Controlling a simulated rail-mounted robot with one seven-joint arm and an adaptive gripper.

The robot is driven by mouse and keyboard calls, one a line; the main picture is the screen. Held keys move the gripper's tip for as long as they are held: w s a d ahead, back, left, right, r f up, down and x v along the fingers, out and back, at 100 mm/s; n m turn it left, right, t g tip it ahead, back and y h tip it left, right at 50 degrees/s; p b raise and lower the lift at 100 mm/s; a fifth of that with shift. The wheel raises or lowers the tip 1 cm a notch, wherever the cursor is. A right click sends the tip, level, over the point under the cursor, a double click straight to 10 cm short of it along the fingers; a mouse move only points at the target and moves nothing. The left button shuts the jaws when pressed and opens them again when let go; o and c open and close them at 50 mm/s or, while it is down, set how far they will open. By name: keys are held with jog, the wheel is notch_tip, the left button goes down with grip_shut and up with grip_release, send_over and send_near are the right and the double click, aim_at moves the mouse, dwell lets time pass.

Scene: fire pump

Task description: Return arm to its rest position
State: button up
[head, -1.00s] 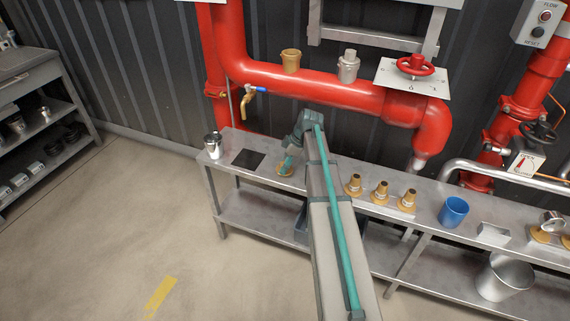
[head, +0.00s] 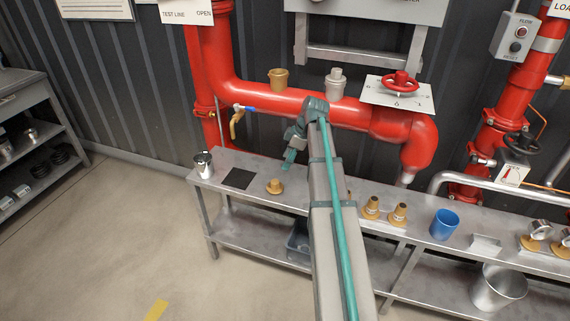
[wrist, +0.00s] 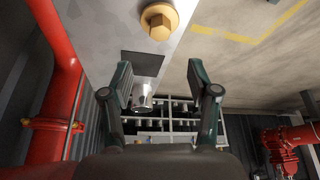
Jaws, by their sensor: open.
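My arm stretches up the middle of the head view, over the grey metal bench (head: 420,238). My gripper (head: 287,166) hangs above the bench and is empty. In the wrist view my gripper (wrist: 158,80) shows its two fingers wide apart. A brass piece (head: 275,187) stands on the bench to the left of my gripper, apart from it. The brass piece (wrist: 159,20) also shows at the top of the wrist view, beyond the fingertips.
A dark square (head: 238,178) and a metal cup (head: 203,164) are at the bench's left end. Brass nozzles (head: 397,214) and a blue cup (head: 444,223) stand to the right. A red pipe (head: 305,104) with a handwheel (head: 400,82) runs behind. Floor at left is clear.

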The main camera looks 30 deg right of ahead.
dwell(0.3)
jog(key=s+a+f+m+g+h, duration=0.1)
jog(key=s+a+f+m+h, duration=0.1)
jog(key=s+a+f+m, duration=0.7)
jog(key=s+a+f+m+g+h, duration=0.2)
jog(key=s+a+f, duration=0.9)
jog(key=a+f, duration=0.55)
jog(key=s+f+g+p, duration=0.3)
jog(key=s+f+p, duration=0.1)
jog(key=s, duration=1)
jog(key=s+f+g+p, duration=0.3)
jog(key=s+f, duration=0.3)
jog(key=s, duration=0.8)
jog(key=shift+s+d+p, duration=0.25)
jog(key=shift+s+p, duration=0.1)
jog(key=shift+p, duration=0.45)
